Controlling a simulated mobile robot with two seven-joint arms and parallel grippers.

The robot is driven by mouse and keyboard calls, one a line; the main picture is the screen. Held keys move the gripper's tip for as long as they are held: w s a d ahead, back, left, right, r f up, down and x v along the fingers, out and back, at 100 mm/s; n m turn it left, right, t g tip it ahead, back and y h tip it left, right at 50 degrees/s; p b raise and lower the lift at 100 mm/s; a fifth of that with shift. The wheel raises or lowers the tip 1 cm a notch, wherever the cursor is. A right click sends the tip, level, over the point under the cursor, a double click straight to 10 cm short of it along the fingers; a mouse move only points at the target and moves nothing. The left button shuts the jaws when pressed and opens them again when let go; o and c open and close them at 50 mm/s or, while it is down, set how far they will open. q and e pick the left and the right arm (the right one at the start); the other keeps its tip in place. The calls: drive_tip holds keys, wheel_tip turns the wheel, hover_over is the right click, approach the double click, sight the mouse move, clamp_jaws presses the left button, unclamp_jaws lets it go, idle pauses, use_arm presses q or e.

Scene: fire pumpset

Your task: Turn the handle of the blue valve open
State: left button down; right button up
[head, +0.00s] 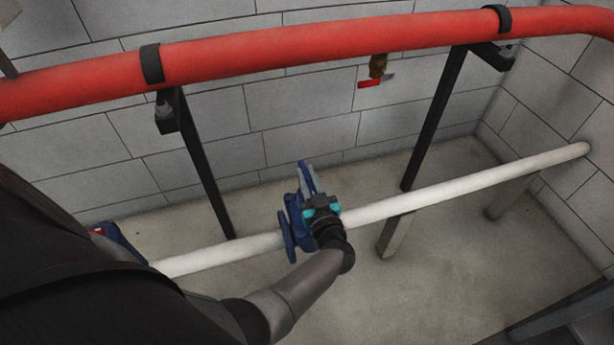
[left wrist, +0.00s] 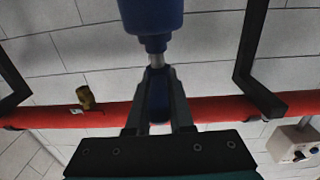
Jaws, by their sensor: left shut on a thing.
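The blue valve (head: 287,232) sits on the low white pipe, left of the middle of the head view. Its body also shows at the top of the left wrist view (left wrist: 152,18), with a short metal stem below it. The blue handle (left wrist: 158,100) lies between the fingers of my left gripper (left wrist: 157,78), which is shut on it. In the head view my left gripper (head: 312,192) is at the valve and hides part of it. The handle's exact angle is hard to tell. My right gripper is not in view.
A thick red pipe (head: 270,51) runs across above, held by black supports (head: 205,165). A brass valve with a red lever (head: 370,84) hangs under it. The white pipe (head: 470,182) continues right to the wall. A wall box (left wrist: 295,147) shows in the wrist view.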

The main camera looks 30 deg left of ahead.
use_arm(q)
drive_tip(key=shift+f, duration=0.1)
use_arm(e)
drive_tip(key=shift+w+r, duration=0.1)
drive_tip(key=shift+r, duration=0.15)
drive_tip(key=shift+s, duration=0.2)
use_arm(q)
drive_tip(key=c, duration=0.8)
unclamp_jaws()
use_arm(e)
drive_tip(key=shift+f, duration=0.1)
